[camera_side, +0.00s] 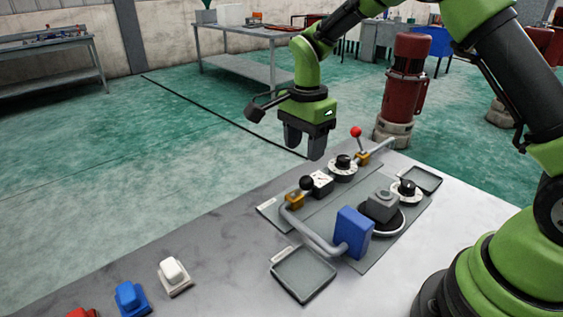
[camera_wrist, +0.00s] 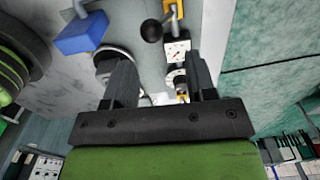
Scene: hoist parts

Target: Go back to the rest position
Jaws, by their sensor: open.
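My gripper (camera_side: 305,148) hangs in the air above the far edge of the table, over the hoist parts, pointing down. In the wrist view its two dark fingers (camera_wrist: 160,80) stand apart with nothing between them. Below it, a lever with a black ball (camera_side: 306,183) and a lever with a red ball (camera_side: 356,132) stand on yellow bases. A white gauge block (camera_side: 320,183) and round dials (camera_side: 343,168) sit between them. A blue block (camera_side: 354,232) stands near the front of the grey plate. The black ball (camera_wrist: 152,30) and blue block (camera_wrist: 82,33) also show in the wrist view.
A dark tray (camera_side: 303,273) lies at the plate's front and another tray (camera_side: 420,179) at its right. White (camera_side: 173,271), blue (camera_side: 130,298) and red (camera_side: 82,313) blocks stand at the table's left. A red and grey column (camera_side: 403,90) rises behind the table.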

